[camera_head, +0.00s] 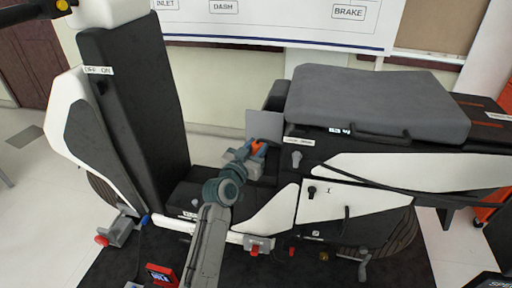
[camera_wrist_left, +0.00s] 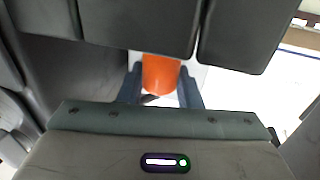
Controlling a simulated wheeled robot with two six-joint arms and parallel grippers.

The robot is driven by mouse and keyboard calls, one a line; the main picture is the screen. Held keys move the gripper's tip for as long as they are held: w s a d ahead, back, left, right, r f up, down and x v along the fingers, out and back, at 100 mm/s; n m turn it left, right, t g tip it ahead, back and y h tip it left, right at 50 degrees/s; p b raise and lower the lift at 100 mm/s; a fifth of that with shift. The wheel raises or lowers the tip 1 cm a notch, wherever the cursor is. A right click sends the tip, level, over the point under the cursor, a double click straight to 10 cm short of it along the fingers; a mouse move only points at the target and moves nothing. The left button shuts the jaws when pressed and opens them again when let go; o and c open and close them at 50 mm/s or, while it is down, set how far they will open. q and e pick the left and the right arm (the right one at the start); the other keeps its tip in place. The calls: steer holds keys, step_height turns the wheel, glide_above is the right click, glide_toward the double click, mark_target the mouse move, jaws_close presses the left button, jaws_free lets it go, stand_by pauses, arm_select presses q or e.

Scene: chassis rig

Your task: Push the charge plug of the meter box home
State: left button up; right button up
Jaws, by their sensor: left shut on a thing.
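My left gripper (camera_head: 257,150) reaches in from below, in the middle of the head view, in front of the gap between the seat back and the grey-topped body. It is shut on an orange plug (camera_head: 258,146). In the left wrist view the orange plug (camera_wrist_left: 160,73) stands between the two blue-grey fingers of my left gripper (camera_wrist_left: 161,95). Its far end goes out of sight by the edge of dark panels. A flat grey plate (camera_head: 262,122) rises just behind the gripper. I cannot tell which part is the meter box, or how deep the plug sits. My right gripper is not in view.
The tall black seat back (camera_head: 135,110) stands left of my arm. The body with a grey cushion (camera_head: 375,100) is close on the right. White side panels (camera_head: 350,203) and a red-tipped lever (camera_head: 257,245) lie lower down. A labelled board (camera_head: 270,20) is behind.

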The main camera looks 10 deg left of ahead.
arm_select(q)
steer(key=shift+f, duration=0.15)
steer(key=o, duration=1.2)
steer(key=v, duration=1.1)
steer(key=shift+b, duration=0.4)
steer(key=shift+w, duration=0.1)
